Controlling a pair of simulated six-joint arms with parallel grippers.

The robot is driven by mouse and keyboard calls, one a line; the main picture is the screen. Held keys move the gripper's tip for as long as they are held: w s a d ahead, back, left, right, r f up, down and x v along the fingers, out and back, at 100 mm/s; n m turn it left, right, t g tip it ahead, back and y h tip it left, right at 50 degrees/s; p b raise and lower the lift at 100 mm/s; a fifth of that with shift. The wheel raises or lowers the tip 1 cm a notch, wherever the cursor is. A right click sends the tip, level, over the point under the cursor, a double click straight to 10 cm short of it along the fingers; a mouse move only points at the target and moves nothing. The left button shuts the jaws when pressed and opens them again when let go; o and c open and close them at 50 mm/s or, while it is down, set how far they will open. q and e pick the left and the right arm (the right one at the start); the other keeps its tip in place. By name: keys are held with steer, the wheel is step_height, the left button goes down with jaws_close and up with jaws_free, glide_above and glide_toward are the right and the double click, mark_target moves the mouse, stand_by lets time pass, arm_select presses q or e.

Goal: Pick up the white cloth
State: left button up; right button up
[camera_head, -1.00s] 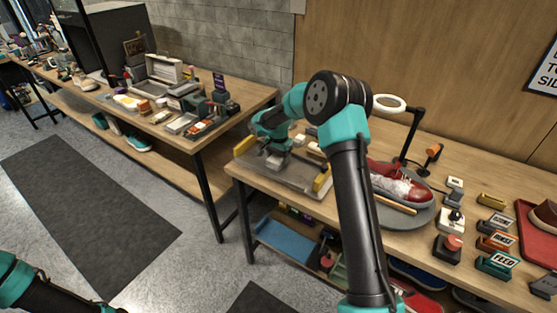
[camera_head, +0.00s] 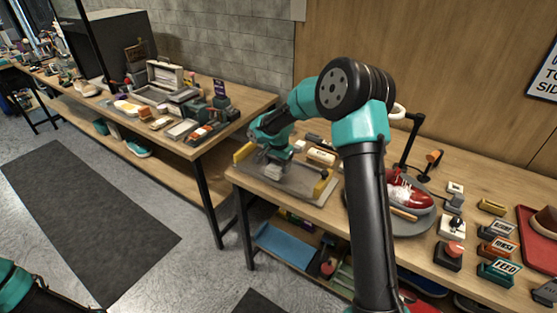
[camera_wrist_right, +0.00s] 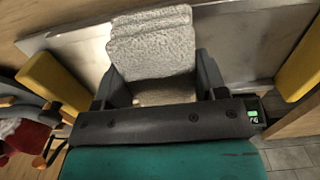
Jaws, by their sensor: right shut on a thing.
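The white cloth (camera_wrist_right: 152,50) is a folded, rough-textured pad at the top middle of the right wrist view. It lies between the two dark fingers of my right gripper (camera_wrist_right: 158,88), which is shut on it. In the head view my right gripper (camera_head: 273,166) is low over the metal tray (camera_head: 301,184) at the left end of the near bench. The cloth cannot be made out clearly there. My left arm shows at the lower left, but its gripper is out of the picture.
Yellow blocks (camera_head: 243,152) flank the tray. A red and white sneaker (camera_head: 408,192) rests on a round grey stand right of my arm. A ring lamp, labelled buttons (camera_head: 498,269) and a red tray (camera_head: 538,240) stand farther right. Another crowded bench is at the left.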

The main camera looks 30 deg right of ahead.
steer(key=s+a+r, duration=0.1)
steer(key=s+a, duration=0.4)
steer(key=s, duration=0.4)
steer(key=shift+a, duration=0.2)
steer(key=shift+w, duration=0.15)
